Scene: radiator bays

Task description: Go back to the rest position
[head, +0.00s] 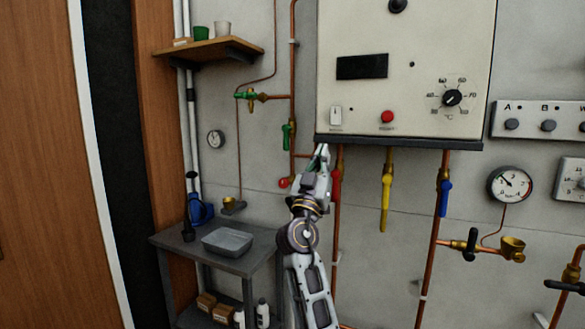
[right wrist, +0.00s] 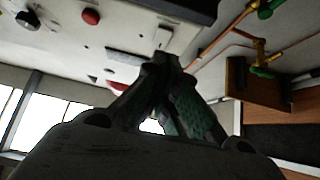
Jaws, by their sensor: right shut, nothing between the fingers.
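My right gripper (head: 321,157) is raised in front of the wall, just under the lower left corner of the white boiler box (head: 420,30). Its fingers point up and are closed together with nothing between them. In the right wrist view the closed fingertips (right wrist: 163,65) show below the underside of the box. I cannot tell whether the fingertips touch anything. The red-handled valve (head: 335,185) on the copper pipe is right beside the gripper, partly behind it. My left gripper is in neither view.
A grey table (head: 225,262) with a grey tray (head: 228,241) stands at the left. A wooden shelf (head: 215,48) is above it. Yellow (head: 386,190) and blue (head: 443,198) valve handles hang under the box. A gauge (head: 510,184) and brass fittings (head: 512,246) are at the right.

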